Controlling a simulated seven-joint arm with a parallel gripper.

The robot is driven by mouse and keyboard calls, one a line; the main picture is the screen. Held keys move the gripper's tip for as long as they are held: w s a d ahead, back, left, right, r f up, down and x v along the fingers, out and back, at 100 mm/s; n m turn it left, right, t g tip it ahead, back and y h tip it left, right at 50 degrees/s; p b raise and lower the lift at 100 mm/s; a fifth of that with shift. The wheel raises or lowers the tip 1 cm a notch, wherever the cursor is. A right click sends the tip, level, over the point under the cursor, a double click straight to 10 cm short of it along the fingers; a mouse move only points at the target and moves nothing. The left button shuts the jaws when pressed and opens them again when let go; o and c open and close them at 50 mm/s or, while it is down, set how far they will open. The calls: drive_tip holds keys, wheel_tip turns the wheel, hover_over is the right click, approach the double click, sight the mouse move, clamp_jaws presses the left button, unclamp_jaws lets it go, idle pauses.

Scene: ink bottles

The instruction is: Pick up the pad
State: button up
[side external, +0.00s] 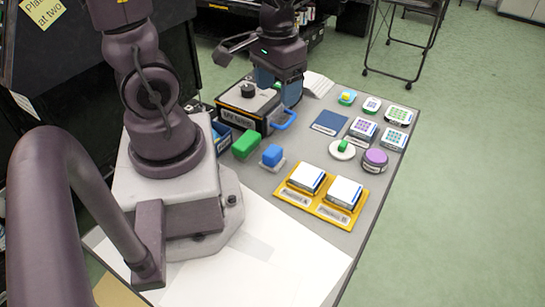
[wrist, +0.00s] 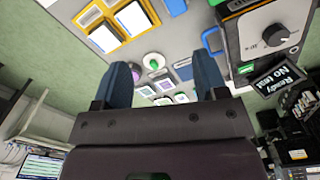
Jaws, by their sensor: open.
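A flat dark blue square pad (side external: 330,122) with a pale label strip lies on the grey table in the side view. Part of a blue flat piece, likely this pad (wrist: 184,70), shows between my fingers in the wrist view. My gripper (side external: 279,94) is open and empty, raised above the table near the black-and-yellow machine, to the left of the pad. In the wrist view its two blue fingers (wrist: 164,82) stand wide apart with nothing between them.
The dial machine (side external: 243,108) with a blue handle (side external: 285,120) stands close to my gripper. A yellow tray (side external: 322,207) holds two white boxes. A green block (side external: 246,144), a blue block (side external: 272,155), a purple round piece (side external: 375,160) and several small patterned boxes surround the pad.

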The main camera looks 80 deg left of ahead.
drive_tip(key=n+g, duration=0.1)
drive_tip(key=n, duration=0.1)
hover_over(272, 150)
wheel_tip(272, 150, down, 5)
drive_tip(key=shift+n+t, duration=0.4)
drive_tip(key=shift+n, duration=0.5)
drive_tip(key=f, duration=0.9)
drive_tip(key=shift+w, duration=0.25)
drive_tip(key=f, duration=0.4)
drive_tip(key=shift+s, duration=0.25)
drive_tip(key=shift+f, duration=0.7)
drive_tip(key=c, duration=1)
